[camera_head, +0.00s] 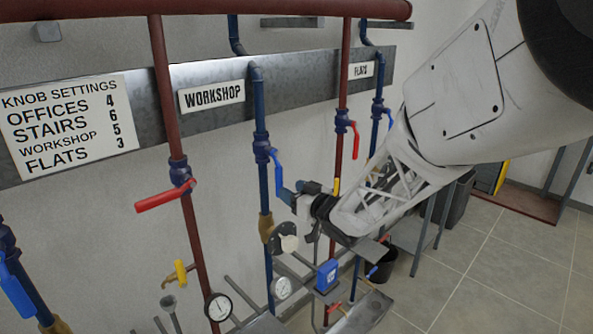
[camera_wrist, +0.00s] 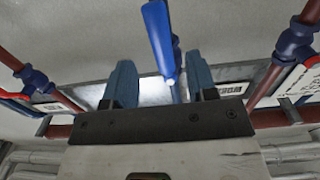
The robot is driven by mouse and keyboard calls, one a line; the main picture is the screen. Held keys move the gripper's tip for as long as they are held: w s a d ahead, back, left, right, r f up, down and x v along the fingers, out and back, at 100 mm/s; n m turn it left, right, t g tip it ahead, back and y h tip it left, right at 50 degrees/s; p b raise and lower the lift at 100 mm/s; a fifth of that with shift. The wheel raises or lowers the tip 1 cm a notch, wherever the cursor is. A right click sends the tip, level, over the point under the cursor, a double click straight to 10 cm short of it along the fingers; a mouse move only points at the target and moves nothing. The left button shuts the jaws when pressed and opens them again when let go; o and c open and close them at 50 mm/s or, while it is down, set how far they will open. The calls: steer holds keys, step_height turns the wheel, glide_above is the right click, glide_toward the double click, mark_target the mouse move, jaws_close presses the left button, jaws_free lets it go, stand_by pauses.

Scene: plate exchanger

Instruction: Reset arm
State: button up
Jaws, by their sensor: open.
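My gripper (camera_head: 297,190) is at the end of my white arm, in front of the blue workshop pipe (camera_head: 263,185). Its two blue fingers also show in the wrist view (camera_wrist: 160,68), spread apart with nothing gripped between them. A blue lever handle (camera_head: 278,172) hangs from a valve on that pipe, just left of the fingers in the head view. In the wrist view a blue handle (camera_wrist: 158,38) appears between and beyond the fingers. I cannot tell whether it touches them.
A red lever (camera_head: 165,199) sticks out from the left red pipe (camera_head: 160,90). Another red lever (camera_head: 355,138) and a yellow handle (camera_head: 180,272) are nearby. Gauges, including a dial (camera_head: 218,307), and a blue box (camera_head: 327,275) lie below.

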steer(key=s+d+r+m+g+h, duration=0.1)
steer(key=s+d+r+m+h, duration=0.15)
steer(key=s+d+h, duration=0.55)
steer(key=s+d+r+m+g+h, duration=0.1)
steer(key=s+d+m+h, duration=0.35)
steer(key=d, duration=0.45)
steer(key=s+d+m+g, duration=0.1)
steer(key=s+g, duration=0.3)
steer(key=s, duration=0.9)
steer(key=s+d+f+m+g, duration=0.1)
steer(key=s+g, duration=0.3)
steer(key=s, duration=0.8)
steer(key=shift+s+d, duration=0.35)
steer(key=shift+d, duration=0.5)
steer(key=shift+c, duration=0.4)
